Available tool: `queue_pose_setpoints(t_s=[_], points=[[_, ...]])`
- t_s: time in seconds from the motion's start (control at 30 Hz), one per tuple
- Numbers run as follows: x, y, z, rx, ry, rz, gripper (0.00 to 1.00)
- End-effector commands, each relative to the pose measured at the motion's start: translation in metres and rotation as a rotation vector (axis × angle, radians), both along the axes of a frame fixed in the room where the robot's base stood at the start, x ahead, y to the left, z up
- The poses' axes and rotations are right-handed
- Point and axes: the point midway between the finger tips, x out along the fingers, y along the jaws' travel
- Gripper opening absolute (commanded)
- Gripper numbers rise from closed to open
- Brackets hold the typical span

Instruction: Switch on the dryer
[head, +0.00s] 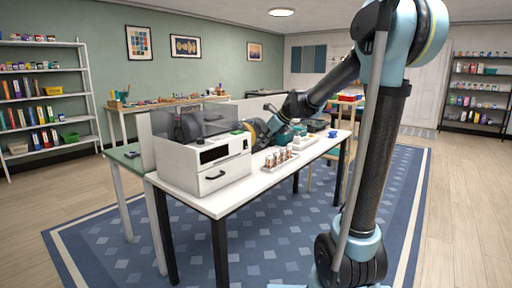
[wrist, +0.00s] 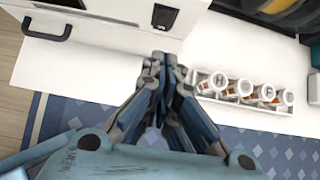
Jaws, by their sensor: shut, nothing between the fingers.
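The white boxy machine with a clear lid, which looks like the dryer (head: 178,170), stands at the left of the white table. A dark spool shows under its lid. Its front has a dark display and a drawer with a black handle. In the wrist view its front face (wrist: 110,8) runs along the top, with the handle (wrist: 47,28) at left and a small black switch (wrist: 165,16) at the right end. My gripper (wrist: 164,60) is shut and empty, with its fingertips just below the switch in the picture. I cannot tell if they touch the front.
A rack of several small jars (head: 280,159) stands on the white table (head: 243,189) and lies close right of my fingers in the wrist view (wrist: 240,91). Shelves (head: 45,97) stand at the left wall.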

Motion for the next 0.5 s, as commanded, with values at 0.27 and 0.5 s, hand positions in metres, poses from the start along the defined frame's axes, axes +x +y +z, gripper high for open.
queue_pose_setpoints(t_s=[0.27,0.5], points=[[-0.018,-0.023,0.037,-0.002,0.001,0.001,0.00],[-0.025,-0.031,0.053,-0.001,0.000,0.004,0.00]])
